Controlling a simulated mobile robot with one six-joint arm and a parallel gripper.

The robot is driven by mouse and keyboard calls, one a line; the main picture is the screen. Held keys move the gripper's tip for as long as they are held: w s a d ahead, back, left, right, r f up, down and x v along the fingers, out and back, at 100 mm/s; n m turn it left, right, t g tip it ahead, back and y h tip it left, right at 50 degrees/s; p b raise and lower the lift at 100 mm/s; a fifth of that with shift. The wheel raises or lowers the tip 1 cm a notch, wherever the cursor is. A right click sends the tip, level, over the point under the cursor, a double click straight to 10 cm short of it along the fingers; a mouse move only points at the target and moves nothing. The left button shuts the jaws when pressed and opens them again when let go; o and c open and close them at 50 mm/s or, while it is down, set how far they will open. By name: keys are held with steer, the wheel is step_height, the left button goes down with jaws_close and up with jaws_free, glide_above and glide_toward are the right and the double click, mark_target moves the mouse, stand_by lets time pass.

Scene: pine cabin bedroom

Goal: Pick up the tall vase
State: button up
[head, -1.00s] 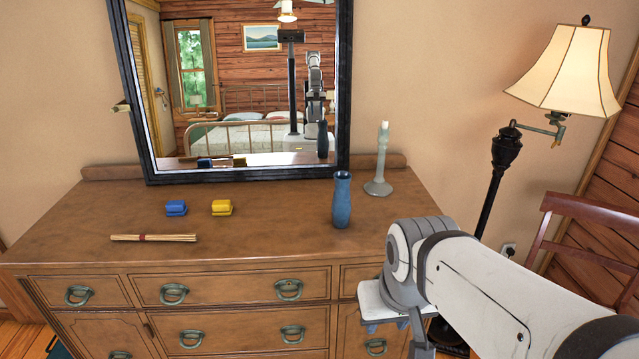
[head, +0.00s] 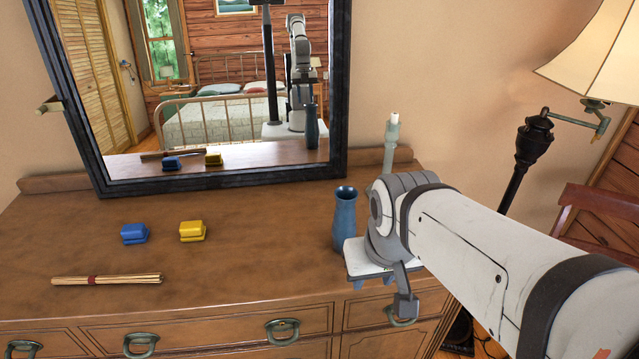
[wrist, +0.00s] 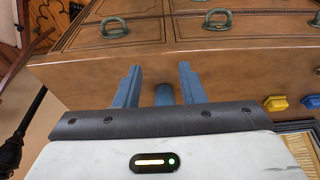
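The tall vase, a blue vase (head: 346,222) with a flared rim, stands upright on the dresser top, toward its right side. In the head view its lower right edge is partly covered by the white end of my arm. My gripper shows in the wrist view (wrist: 158,78) with its two blue-grey fingers apart. In that view the vase (wrist: 164,96) appears in the gap between the fingers, mostly hidden by the gripper body. I cannot tell how far it is from the fingertips. Nothing is gripped.
A pale candlestick (head: 391,142) stands behind my arm. A blue block (head: 134,234), a yellow block (head: 192,231) and a bundle of sticks (head: 108,280) lie to the left. A framed mirror (head: 342,100) rises behind. The dresser top (head: 255,250) is clear left of the vase.

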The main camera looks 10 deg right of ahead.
mark_target(344, 222)
steer(key=shift+o, duration=0.3)
steer(key=shift+d, duration=0.1)
steer(key=shift+o, duration=0.7)
steer(key=shift+w+r, duration=0.15)
steer(key=shift+w, duration=0.1)
steer(key=o, duration=0.6)
steer(key=w+r+m, duration=0.1)
steer(key=w, duration=0.5)
steer(key=w+r+m+h, duration=0.1)
steer(key=w+r, duration=0.1)
steer(key=w, duration=0.4)
steer(key=w+r+m+t, duration=0.1)
steer(key=w+r+m, duration=0.1)
steer(key=w, duration=0.4)
steer(key=shift+a+h, duration=0.25)
steer(key=shift+h, duration=0.05)
steer(key=shift+c, duration=0.2)
steer(key=shift+w+f, duration=0.15)
steer(key=shift+w, duration=0.15)
steer(key=shift+p+x, duration=0.65)
steer(key=shift+x, duration=2.9)
